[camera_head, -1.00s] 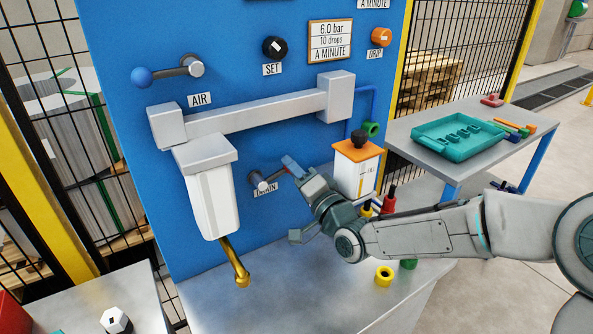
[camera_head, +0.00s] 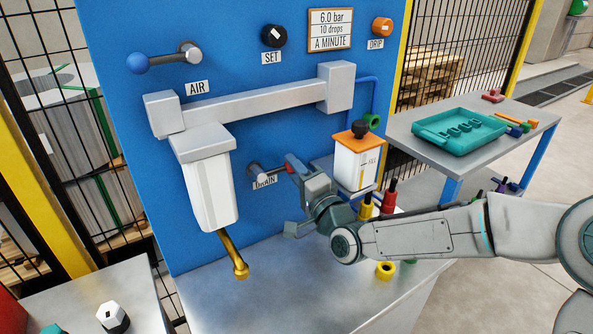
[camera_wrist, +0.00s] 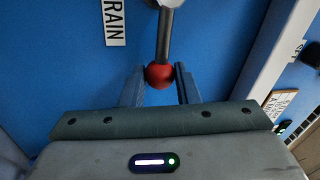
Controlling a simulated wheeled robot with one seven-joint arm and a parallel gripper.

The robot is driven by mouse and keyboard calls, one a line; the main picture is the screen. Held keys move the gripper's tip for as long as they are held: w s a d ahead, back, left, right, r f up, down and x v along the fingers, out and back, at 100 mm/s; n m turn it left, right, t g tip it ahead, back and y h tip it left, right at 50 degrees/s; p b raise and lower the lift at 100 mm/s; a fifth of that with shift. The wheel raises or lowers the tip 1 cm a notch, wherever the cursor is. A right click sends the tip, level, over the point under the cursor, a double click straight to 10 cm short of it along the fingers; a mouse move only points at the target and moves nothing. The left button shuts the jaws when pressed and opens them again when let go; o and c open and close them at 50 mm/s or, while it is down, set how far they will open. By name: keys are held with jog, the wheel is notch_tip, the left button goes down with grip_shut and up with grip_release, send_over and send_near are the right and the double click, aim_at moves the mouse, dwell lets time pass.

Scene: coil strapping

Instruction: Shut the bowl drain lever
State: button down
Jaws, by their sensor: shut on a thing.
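The drain lever (camera_head: 272,171) is a grey metal rod on the blue panel, just above the DRAIN label. It points right, close to level, and ends in a red ball knob. In the wrist view the red knob (camera_wrist: 159,76) sits between the two fingers of my gripper (camera_wrist: 160,80), which is shut on it. In the head view my gripper (camera_head: 293,168) is at the lever's right end and hides most of the knob. The white bowl (camera_head: 208,190) hangs left of the lever, with a brass drain pipe (camera_head: 233,255) below it.
The AIR lever (camera_head: 165,58) with a blue knob is at upper left. A white container with an orange lid (camera_head: 357,162) stands right of my gripper. Yellow and red bottles (camera_head: 366,206) are near my wrist. A teal tray (camera_head: 459,132) lies on the side table.

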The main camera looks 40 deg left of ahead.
jog(key=c, duration=1.1)
grip_release()
jog(key=shift+s+a+f, duration=0.15)
jog(key=shift+s, duration=0.1)
jog(key=shift+w, duration=0.1)
jog(key=shift+d, duration=0.2)
jog(key=v, duration=1.3)
jog(key=shift+d, duration=0.25)
